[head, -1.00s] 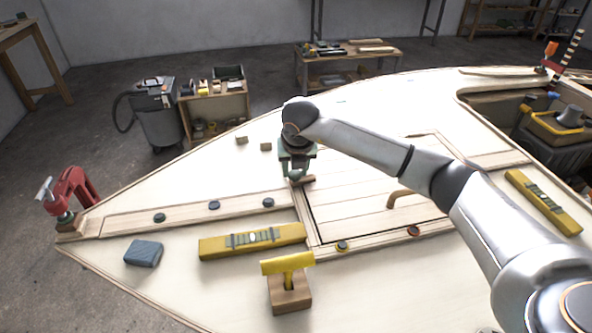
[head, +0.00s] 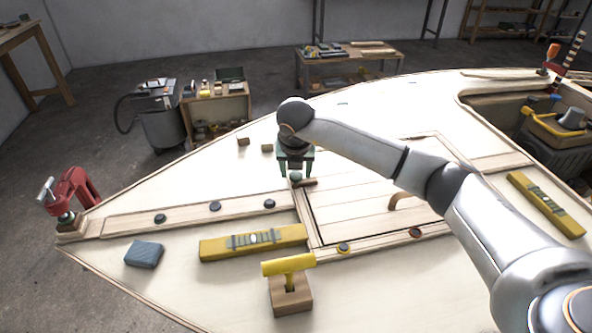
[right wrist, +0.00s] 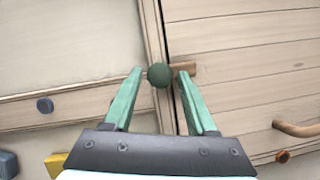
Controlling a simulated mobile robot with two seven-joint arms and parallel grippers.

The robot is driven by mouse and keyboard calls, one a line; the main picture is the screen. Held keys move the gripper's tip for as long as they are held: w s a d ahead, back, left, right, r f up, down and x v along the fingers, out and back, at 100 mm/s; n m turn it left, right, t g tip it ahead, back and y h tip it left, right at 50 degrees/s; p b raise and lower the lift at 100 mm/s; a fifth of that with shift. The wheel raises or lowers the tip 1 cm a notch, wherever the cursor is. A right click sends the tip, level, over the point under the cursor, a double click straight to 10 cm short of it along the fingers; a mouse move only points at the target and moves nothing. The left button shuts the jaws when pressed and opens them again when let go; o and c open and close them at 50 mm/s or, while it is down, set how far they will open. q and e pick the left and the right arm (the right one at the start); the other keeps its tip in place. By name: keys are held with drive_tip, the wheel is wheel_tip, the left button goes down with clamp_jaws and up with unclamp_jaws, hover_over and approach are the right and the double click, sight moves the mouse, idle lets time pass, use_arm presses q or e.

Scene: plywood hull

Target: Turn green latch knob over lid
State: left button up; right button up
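The green latch knob (head: 296,176) stands at the left edge of the planked lid (head: 350,213). In the right wrist view the knob (right wrist: 159,75) is round and dark green. Its short brown latch bar (right wrist: 184,66) points right, across the seam and over the lid's edge. My right gripper (head: 296,172) is open, with its green fingers pointing down at the knob. In the right wrist view the knob shows between the fingertips (right wrist: 161,72), with a gap on each side. My left gripper is not in view.
The lid has a curved brown handle (head: 402,200). Dark round knobs (head: 215,206) line the deck strip. A yellow level (head: 252,242), a yellow-handled tool on a block (head: 290,292) and a blue block (head: 144,254) lie nearer. A red clamp (head: 72,195) grips the bow.

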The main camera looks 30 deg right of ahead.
drive_tip(key=shift+o, duration=0.9)
drive_tip(key=v, duration=1.2)
drive_tip(key=shift+r, duration=0.25)
drive_tip(key=shift+s, duration=0.1)
